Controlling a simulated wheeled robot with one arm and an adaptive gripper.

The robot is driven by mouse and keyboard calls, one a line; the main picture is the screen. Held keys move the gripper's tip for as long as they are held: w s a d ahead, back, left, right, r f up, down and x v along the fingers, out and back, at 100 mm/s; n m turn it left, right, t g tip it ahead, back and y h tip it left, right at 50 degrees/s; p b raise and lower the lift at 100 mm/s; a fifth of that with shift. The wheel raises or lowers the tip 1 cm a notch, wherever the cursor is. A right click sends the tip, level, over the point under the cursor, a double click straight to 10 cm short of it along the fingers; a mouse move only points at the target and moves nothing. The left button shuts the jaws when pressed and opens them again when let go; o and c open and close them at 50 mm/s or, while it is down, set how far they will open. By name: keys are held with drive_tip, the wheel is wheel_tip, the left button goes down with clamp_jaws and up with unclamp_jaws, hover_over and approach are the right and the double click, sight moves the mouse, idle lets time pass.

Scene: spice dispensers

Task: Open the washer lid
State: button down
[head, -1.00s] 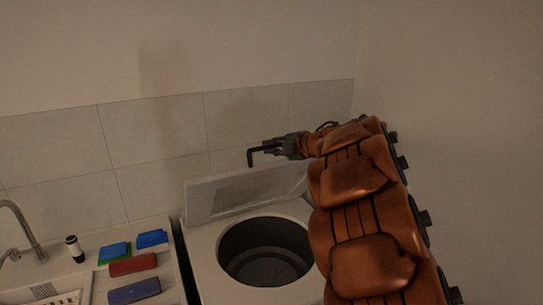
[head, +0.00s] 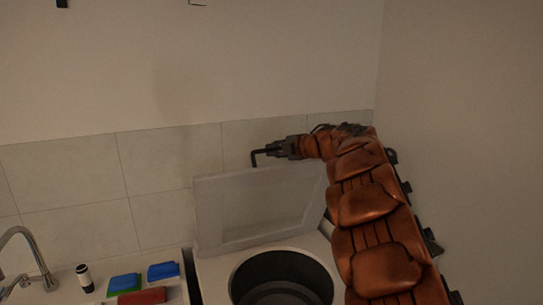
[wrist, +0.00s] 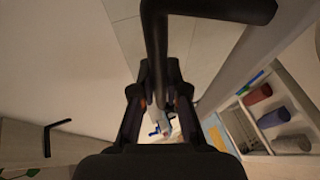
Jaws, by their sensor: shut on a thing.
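The washer lid (head: 285,202) is a pale panel with a recessed middle. It stands raised and nearly upright at the back of the white washer (head: 215,275). The round dark drum opening (head: 283,280) is uncovered. My gripper (head: 276,150) is at the lid's top edge, shut on a black L-shaped rod (head: 256,154). The rod's short end points down by the upper edge of the lid; I cannot tell whether it touches. In the wrist view the black rod (wrist: 158,45) comes out between the fingers of my gripper (wrist: 160,80).
A counter left of the washer carries a blue-green sponge (head: 125,283), a blue sponge (head: 163,270), a red sponge (head: 142,297), a dark bottle with a white band (head: 84,277) and a faucet (head: 30,255). A tiled wall (head: 70,175) stands close behind; a plain wall is to the right.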

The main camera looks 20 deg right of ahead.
drive_tip(key=shift+w+r, duration=0.25)
drive_tip(key=shift+w, duration=0.3)
drive_tip(key=c, duration=1.2)
unclamp_jaws()
drive_tip(key=shift+s, duration=0.1)
drive_tip(key=v, duration=1.2)
